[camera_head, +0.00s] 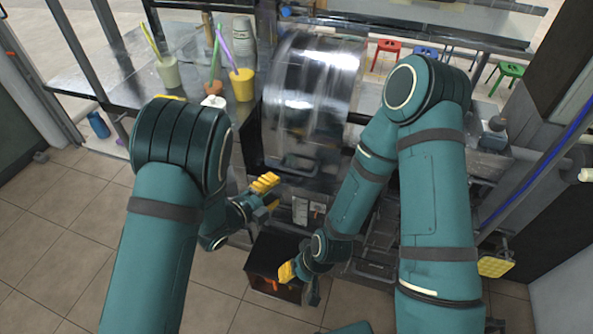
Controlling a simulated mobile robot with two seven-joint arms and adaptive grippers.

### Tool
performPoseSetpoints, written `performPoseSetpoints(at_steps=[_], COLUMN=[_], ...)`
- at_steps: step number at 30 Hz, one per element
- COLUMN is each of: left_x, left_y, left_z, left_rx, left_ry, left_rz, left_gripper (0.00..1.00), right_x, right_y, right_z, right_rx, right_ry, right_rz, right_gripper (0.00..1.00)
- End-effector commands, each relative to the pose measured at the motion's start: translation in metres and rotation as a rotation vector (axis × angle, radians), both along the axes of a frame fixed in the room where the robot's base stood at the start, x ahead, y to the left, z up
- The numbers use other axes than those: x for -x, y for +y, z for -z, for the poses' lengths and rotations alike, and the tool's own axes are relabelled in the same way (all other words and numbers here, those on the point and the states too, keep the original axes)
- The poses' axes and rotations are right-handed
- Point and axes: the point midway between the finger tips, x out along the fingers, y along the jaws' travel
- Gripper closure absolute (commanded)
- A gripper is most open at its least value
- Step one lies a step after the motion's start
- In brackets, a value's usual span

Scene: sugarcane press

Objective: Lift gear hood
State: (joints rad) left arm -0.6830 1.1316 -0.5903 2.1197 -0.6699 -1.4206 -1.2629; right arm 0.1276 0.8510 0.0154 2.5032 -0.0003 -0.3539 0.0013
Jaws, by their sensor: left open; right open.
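The gear hood (313,85) is a shiny, curved metal cover on the press at the upper middle of the head view. My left gripper (268,192), with yellow fingertips, is open and empty in front of the press, below the hood in the picture and apart from it. My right gripper (299,283) is open and lower still, in front of a dark open box (262,262). My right arm passes in front of the right part of the press and hides some of it.
A metal counter at the left holds a yellow cup (242,84), a pale drink cup (168,72) and stacked cups (243,38). Coloured stools, including a red one (387,47), stand behind. Tiled floor (70,235) is open at the left front. A wall closes the right side.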

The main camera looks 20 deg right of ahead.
Motion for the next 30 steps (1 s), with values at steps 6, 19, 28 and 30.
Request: performPoseSetpoints(at_steps=[6, 19, 28, 30], left_x=[-0.023, -0.055, -0.057, -0.057], left_y=[-0.037, -0.084, -0.087, -0.087], left_z=[0.010, 0.021, 0.020, 0.020], left_rx=[0.000, 0.000, 0.000, 0.001], left_ry=[-0.002, 0.001, 0.003, 0.003], left_rz=[0.003, -0.001, -0.002, -0.001], left_gripper=[0.58, 0.58, 0.58, 0.55], right_x=[-0.001, -0.003, -0.003, -0.003], right_y=[0.000, 0.000, 0.000, 0.000], right_z=[0.006, 0.013, 0.013, 0.013], right_rx=[0.001, 0.001, 0.001, 0.001], right_ry=[-0.004, -0.008, -0.008, -0.008], right_rz=[0.000, 0.002, 0.001, 0.002], right_gripper=[0.53, 0.53, 0.53, 0.53])
